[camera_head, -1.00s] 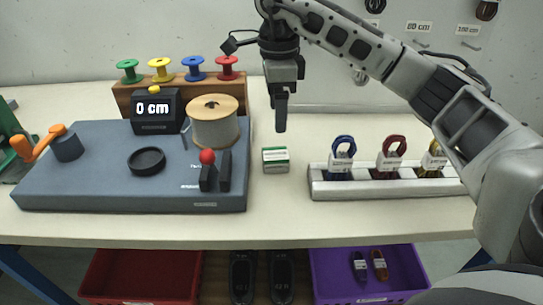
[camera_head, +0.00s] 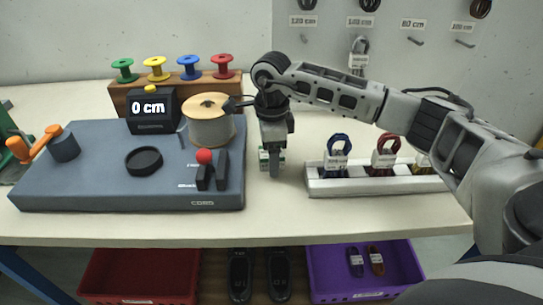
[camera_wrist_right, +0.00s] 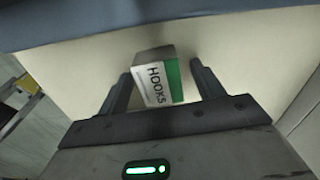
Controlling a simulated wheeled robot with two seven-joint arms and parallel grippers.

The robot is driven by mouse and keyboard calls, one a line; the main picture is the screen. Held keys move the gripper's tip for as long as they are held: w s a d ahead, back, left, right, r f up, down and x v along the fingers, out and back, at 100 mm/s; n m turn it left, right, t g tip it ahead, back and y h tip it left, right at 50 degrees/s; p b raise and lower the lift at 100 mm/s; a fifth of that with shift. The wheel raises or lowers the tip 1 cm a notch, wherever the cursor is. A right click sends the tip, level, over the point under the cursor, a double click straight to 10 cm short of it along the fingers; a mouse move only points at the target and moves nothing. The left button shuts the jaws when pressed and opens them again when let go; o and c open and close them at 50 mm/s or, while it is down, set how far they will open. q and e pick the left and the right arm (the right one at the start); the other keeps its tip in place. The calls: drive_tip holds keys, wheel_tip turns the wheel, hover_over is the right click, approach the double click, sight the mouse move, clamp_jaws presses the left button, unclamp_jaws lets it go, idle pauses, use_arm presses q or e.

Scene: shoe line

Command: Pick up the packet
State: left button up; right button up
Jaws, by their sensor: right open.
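The packet (camera_wrist_right: 157,84) is a small white and green box marked "HOOKS". In the right wrist view it stands between the two fingers of my right gripper (camera_wrist_right: 162,90), with a gap showing on the right side. The right gripper is open around it. In the head view the right gripper (camera_head: 272,168) is low over the table and hides most of the packet (camera_head: 263,159), whose edges show beside the fingers. My left gripper is not in view.
The grey winding board (camera_head: 90,180) with a spool and counter lies to the left. A white rack (camera_head: 345,186) with several laces in bundles stands to the right. The table (camera_head: 270,222) is clear in front.

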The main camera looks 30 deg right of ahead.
drive_tip(key=c, duration=1.1)
